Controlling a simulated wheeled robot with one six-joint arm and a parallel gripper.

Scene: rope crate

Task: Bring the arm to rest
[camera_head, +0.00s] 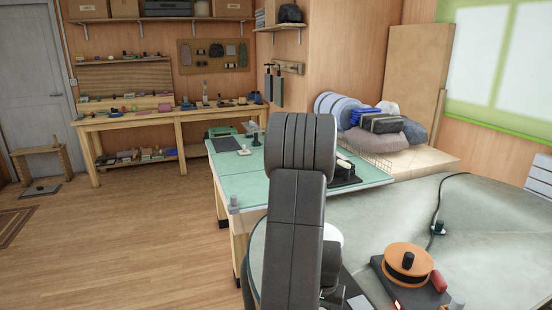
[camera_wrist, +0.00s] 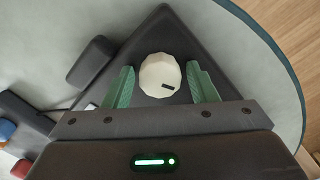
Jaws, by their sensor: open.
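My gripper (camera_wrist: 160,68) shows in the wrist view with its two green fingers apart. A cream faceted knob-like piece (camera_wrist: 160,75) with a dark slot lies between the fingers in the picture, with a visible gap on each side. I cannot tell its height relative to the fingertips. It sits over a dark triangular plate (camera_wrist: 163,28) on a grey-green round-edged tabletop (camera_wrist: 245,60). In the head view my arm stands upright in the middle foreground, and it hides the gripper.
A black cable (camera_head: 437,205) trails there. A green-topped bench (camera_head: 237,170) stands behind my arm. The wooden floor (camera_head: 120,240) at left is clear.

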